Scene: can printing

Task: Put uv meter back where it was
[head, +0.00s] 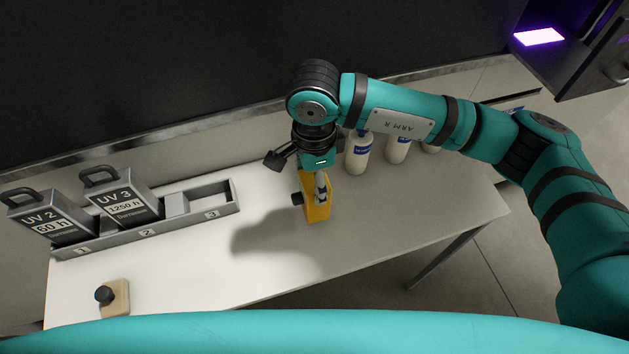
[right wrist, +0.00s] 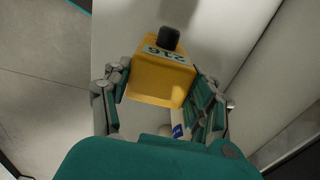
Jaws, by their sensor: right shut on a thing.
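The UV meter is a yellow box (head: 316,208) with a black knob on its side. My right gripper (head: 322,184) is shut on it over the middle of the white table (head: 400,220). In the right wrist view the yellow meter (right wrist: 158,82) sits between the two fingers of the right gripper (right wrist: 160,95), with a display reading 216 and the black knob pointing away. I cannot tell whether its bottom touches the table. A dark shadow lies to its left. My left gripper is not in view.
A grey rack (head: 150,232) with numbered slots stands at the left; UV 2 (head: 50,220) and UV 3 (head: 122,197) units fill slots 1 and 2, slot 3 is empty. White bottles (head: 358,153) stand behind the meter. A wooden block with a black knob (head: 114,299) sits at front left.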

